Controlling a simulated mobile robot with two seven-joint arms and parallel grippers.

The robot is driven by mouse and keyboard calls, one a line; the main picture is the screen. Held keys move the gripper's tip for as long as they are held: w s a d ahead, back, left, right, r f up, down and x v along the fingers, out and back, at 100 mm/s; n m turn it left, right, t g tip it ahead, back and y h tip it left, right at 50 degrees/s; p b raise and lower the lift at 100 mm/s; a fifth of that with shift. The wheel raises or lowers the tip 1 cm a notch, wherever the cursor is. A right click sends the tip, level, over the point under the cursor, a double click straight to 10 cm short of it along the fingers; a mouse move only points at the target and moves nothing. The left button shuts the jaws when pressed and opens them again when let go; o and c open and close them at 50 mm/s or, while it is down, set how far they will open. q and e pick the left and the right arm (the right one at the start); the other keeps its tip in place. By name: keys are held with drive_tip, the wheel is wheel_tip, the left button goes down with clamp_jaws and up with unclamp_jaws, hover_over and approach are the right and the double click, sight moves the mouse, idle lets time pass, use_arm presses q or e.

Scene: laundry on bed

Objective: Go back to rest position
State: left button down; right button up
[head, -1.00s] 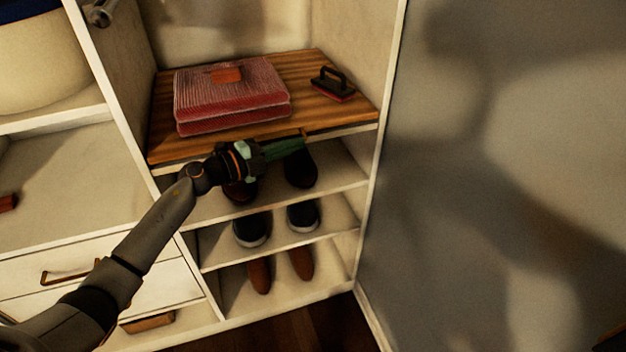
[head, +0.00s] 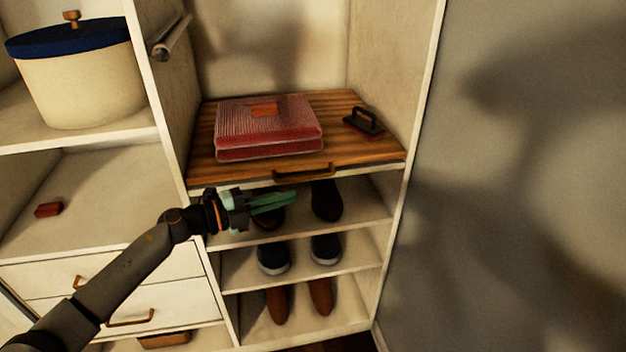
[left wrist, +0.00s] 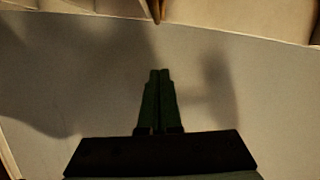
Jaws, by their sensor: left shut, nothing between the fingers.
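My left gripper (head: 272,202) reaches in from the left in the head view, in front of the top shoe shelf and just below the wooden shelf's handle. Its green fingers are shut together with nothing between them; they also show closed in the left wrist view (left wrist: 158,100), pointing at a plain pale surface. The gripper is apart from the handle and covers part of one dark shoe. My right gripper is not in view.
Several shoes stand on the shelves below. A cream basket (head: 85,90) with a blue lid is at upper left. A grey wall (head: 530,180) is at right.

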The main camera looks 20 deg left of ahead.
use_arm(q)
drive_tip(key=s+d+f+n+g+y+p, duration=0.2)
drive_tip(key=s+d+f+n+y, duration=0.2)
drive_tip(key=s+f+n, duration=0.7)
drive_tip(key=s+d+f+n+g+y+p, duration=0.1)
drive_tip(key=s+d+f+n+y+p, duration=0.2)
drive_tip(key=s+f+n, duration=0.7)
drive_tip(key=s+d+f+y, duration=0.2)
drive_tip(key=s+d, duration=0.1)
drive_tip(key=d, duration=0.1)
drive_tip(key=shift+s+d+f+n+g, duration=0.25)
drive_tip(key=shift+s+n+g, duration=0.15)
